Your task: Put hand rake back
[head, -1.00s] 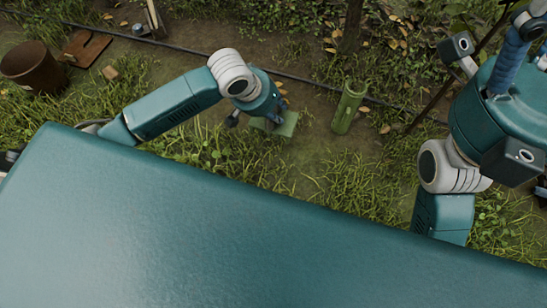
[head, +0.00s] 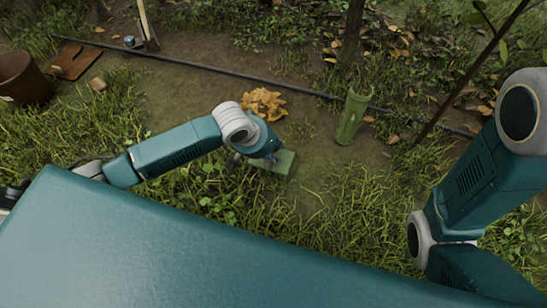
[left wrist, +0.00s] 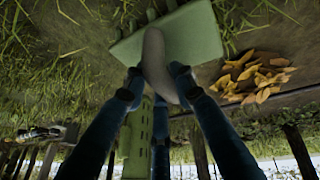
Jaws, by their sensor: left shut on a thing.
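My left gripper (left wrist: 160,82) is shut on the grey handle (left wrist: 154,55) of the hand rake. The rake's wide green head (left wrist: 195,32) has several short tines along its far edge in the left wrist view. In the head view the green head (head: 276,162) shows just beside my left gripper (head: 255,160), over the grass; its height above the ground is hard to tell. A green upright tube (head: 352,115) stands on bare soil to the right, apart from the rake. A green slotted body (left wrist: 135,145) shows behind the fingers in the left wrist view.
A pile of yellow-brown leaves (head: 264,103) lies beyond my left gripper. A dark hose (head: 215,76) crosses the soil. A brown pot (head: 22,78) and a flat brown board (head: 75,62) are at left. A thin trunk (head: 351,45) stands behind the tube.

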